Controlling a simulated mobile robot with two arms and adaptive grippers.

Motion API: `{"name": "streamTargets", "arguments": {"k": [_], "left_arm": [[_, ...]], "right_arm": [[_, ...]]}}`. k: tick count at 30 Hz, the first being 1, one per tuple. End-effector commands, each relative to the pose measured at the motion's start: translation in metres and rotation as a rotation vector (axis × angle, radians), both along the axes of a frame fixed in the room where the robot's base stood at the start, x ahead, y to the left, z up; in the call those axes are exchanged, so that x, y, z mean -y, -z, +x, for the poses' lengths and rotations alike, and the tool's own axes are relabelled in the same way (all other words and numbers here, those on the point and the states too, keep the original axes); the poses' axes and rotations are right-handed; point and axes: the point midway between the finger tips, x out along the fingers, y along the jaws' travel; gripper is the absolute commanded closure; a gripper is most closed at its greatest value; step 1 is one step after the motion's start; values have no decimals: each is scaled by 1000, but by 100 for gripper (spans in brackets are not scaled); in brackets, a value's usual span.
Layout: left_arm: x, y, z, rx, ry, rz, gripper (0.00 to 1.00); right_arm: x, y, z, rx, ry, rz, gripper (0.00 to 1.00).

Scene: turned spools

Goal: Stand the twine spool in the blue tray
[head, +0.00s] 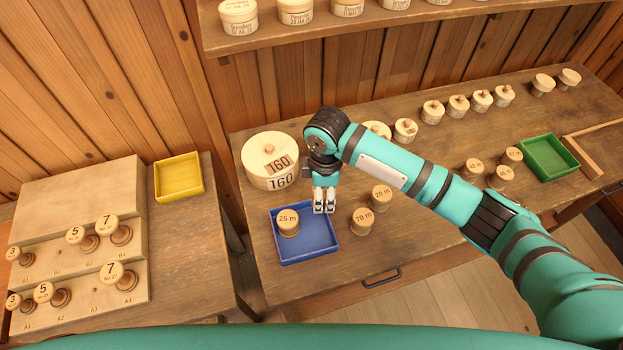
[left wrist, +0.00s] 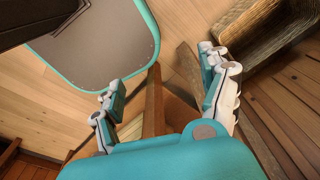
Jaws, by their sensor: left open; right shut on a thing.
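The blue tray (head: 304,255) lies on the workbench near its front left. A wooden spool marked 25 m (head: 288,221) stands upright inside it, toward the left; whether twine is wound on it is too small to tell. My right gripper (head: 325,209) points down at the tray's back right corner, to the right of that spool and apart from it. Its fingers are close together and seem shut on the tray's right wall; no spool shows between them. My left gripper (left wrist: 162,67) is open and empty in the left wrist view, above the floor.
Spools marked 70 m (head: 362,220) and 20 m (head: 381,197) stand just right of the tray. A large round 160 box (head: 268,158) stands behind it. A green tray (head: 547,157), a yellow tray (head: 179,177) and a stepped spool rack (head: 80,200) are farther off.

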Motion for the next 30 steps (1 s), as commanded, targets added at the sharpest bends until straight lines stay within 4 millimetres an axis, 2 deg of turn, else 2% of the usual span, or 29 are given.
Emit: {"name": "streamTargets", "arguments": {"k": [1, 3, 6, 11, 17, 30], "left_arm": [[1, -12, 0, 1, -1, -1, 22], [1, -16, 0, 1, -1, -1, 22], [0, -19, 0, 0, -1, 0, 22], [-6, -14, 0, 1, -3, 8, 22], [-11, 1, 0, 0, -5, 13, 22], [-10, 49, -2, -4, -4, 12, 22]], "right_arm": [[-9, -4, -1, -4, -72, 1, 82], [-17, -1, 0, -2, -161, 1, 82], [-24, 2, 0, -1, -239, 1, 82], [-26, 10, 0, 0, -275, 0, 82], [-25, 25, 0, 0, -273, 0, 82], [-25, 74, 0, 0, -272, 0, 82]]}}
